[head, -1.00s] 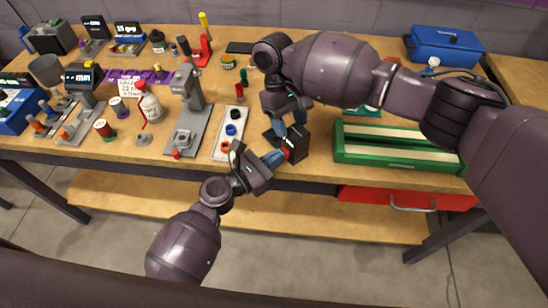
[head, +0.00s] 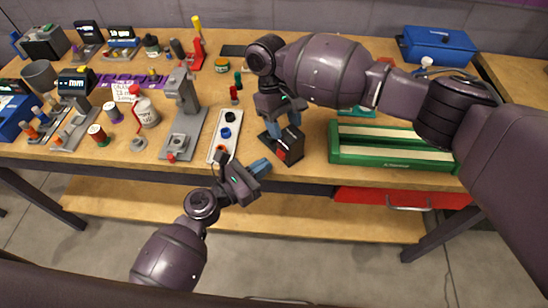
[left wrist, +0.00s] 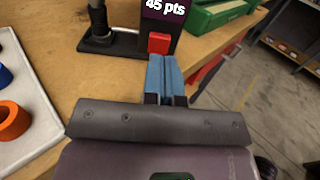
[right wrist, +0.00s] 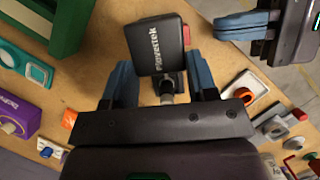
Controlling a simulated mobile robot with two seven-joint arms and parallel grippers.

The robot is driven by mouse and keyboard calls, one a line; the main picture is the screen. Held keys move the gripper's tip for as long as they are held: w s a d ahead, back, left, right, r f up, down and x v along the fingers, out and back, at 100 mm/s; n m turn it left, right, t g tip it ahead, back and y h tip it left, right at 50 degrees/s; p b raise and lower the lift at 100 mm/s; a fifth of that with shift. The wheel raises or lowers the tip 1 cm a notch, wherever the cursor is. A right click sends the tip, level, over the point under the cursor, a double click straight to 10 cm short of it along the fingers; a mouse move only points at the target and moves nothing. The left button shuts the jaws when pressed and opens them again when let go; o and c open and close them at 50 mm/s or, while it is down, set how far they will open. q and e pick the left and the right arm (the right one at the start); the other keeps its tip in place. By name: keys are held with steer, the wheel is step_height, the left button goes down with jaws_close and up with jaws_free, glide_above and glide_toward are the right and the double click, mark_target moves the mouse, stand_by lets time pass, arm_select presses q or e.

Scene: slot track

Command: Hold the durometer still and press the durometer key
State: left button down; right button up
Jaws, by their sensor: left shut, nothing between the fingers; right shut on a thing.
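The durometer (head: 290,150) is a small black box on a stand near the table's front edge. In the left wrist view its display (left wrist: 165,8) reads "45 pts", with the red key (left wrist: 158,43) below. My right gripper (head: 284,124) is shut on the durometer from above; the right wrist view shows the black top (right wrist: 155,45) between its fingers (right wrist: 162,85). My left gripper (head: 261,167) is shut and empty, in front of the table edge. Its fingertips (left wrist: 163,60) point at the red key; the right wrist view shows a gap between the key (right wrist: 187,34) and the fingers (right wrist: 225,28).
A white tray with coloured rings (head: 222,140) lies left of the durometer, and a grey stand (head: 183,125) beyond it. A green case (head: 390,160) sits to the right. Several gauges and bottles crowd the table's left. A red drawer (head: 400,200) hangs below the edge.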

steer(key=shift+f, duration=0.2)
arm_select(q)
steer(key=v, duration=1)
steer(key=shift+f, duration=0.1)
arm_select(e)
steer(key=o, duration=1.5)
arm_select(q)
steer(key=shift+w, duration=0.1)
arm_select(e)
steer(key=shift+r, duration=0.1)
steer(key=v, duration=1.2)
arm_select(q)
steer(key=shift+a, duration=0.15)
arm_select(e)
steer(key=shift+a, duration=0.15)
